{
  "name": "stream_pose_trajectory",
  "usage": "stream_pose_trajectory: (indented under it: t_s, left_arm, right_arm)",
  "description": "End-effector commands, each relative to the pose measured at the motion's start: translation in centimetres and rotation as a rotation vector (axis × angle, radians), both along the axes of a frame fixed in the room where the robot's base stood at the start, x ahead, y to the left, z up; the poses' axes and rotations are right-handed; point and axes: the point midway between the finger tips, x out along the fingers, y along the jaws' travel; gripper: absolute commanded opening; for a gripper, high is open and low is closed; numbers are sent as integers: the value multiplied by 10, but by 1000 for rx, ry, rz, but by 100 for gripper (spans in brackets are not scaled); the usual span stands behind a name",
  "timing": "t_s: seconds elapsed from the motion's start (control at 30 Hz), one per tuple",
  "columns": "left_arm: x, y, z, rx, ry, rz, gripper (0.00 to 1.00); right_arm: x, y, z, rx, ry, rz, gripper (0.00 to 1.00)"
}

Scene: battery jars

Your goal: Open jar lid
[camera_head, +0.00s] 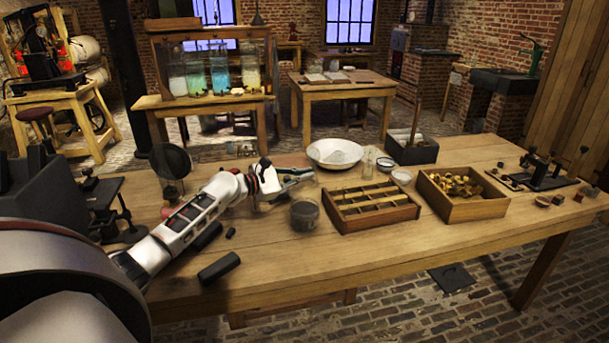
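A glass jar (304,214) with dark contents stands upright on the wooden table, near its middle. My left gripper (292,187) reaches in from the left, just behind and above the jar's left side. Its fingers look spread apart, with nothing clearly held between them. I cannot make out a separate lid on the jar, and whether a finger touches the jar is unclear. My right gripper is not in view.
A white bowl (335,153) stands behind the jar. A slotted wooden tray (369,222) is close on its right, then a wooden box (462,209) of brass parts. Dark blocks (219,268) lie front left.

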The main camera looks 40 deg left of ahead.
Motion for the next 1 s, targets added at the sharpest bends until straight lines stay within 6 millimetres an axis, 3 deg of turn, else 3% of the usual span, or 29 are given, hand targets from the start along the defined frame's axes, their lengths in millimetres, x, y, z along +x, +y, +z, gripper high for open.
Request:
stream_pose_trajectory:
  t_s: [0.67,0.77,1.0]
  left_arm:
    - [0,0,3,0,-5,0,0]
    - [0,0,3,-1,-4,1,21]
    - [0,0,1,0,-2,0,21]
  right_arm:
    - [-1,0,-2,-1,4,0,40]
    - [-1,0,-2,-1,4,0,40]
    - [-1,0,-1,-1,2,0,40]
